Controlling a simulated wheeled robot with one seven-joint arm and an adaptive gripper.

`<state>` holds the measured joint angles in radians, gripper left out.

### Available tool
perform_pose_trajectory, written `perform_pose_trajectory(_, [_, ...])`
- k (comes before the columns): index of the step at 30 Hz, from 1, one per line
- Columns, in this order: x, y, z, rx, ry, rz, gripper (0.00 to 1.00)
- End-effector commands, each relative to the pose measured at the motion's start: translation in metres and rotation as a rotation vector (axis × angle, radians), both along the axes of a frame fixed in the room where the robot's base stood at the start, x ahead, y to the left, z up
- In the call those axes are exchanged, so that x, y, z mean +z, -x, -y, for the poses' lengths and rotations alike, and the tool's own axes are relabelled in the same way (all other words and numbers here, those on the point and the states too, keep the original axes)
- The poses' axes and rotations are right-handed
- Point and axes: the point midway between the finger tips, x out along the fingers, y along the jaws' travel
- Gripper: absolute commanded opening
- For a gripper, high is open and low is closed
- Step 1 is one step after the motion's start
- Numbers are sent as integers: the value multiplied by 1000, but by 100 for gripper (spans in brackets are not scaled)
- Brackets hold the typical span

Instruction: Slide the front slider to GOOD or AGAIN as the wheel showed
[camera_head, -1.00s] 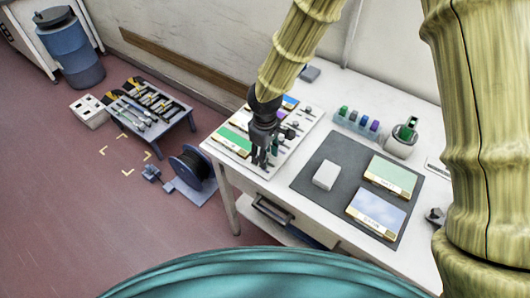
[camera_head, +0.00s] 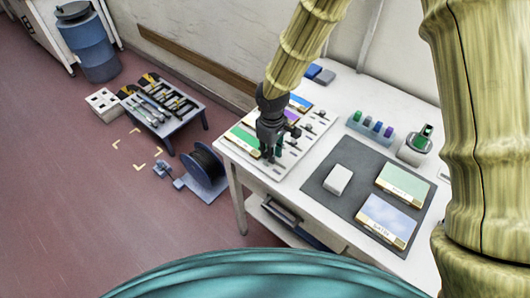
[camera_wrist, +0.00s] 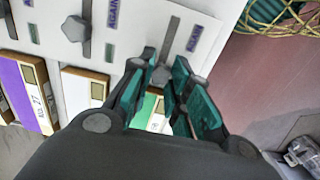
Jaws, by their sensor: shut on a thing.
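The white slider board (camera_head: 307,135) lies at the left end of the table and has several slotted sliders. My gripper (camera_head: 268,152) is over its near-left end. In the wrist view, my gripper (camera_wrist: 165,95) is shut on the grey knob of the front slider (camera_wrist: 160,75), with its teal pads on both sides. The slot (camera_wrist: 173,35) runs up from the knob, and an AGAIN label (camera_wrist: 195,38) stands beside its far end. The knob is at the slot's lower visible part. A GOOD label for this slider cannot be read; the fingers cover that area.
A neighbouring slider knob (camera_wrist: 75,28) stands left of my fingers. Colored cards (camera_wrist: 35,90) lie along the board. On the table are a dark mat (camera_head: 325,180) with a white block (camera_head: 338,180) and two cards.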

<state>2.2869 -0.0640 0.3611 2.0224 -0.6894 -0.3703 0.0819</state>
Motion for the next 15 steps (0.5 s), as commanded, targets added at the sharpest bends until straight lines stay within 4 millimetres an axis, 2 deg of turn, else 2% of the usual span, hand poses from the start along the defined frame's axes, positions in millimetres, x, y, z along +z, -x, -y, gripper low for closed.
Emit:
perform_pose_trajectory(7, [1, -4, -3, 0, -8, 9, 0])
perform_pose_trajectory(8, [1, -4, -3, 0, -8, 9, 24])
perform_pose_trajectory(11, [1, -4, -3, 0, -8, 8, 42])
perform_pose_trajectory(15, [1, -3, -3, 0, -6, 7, 42])
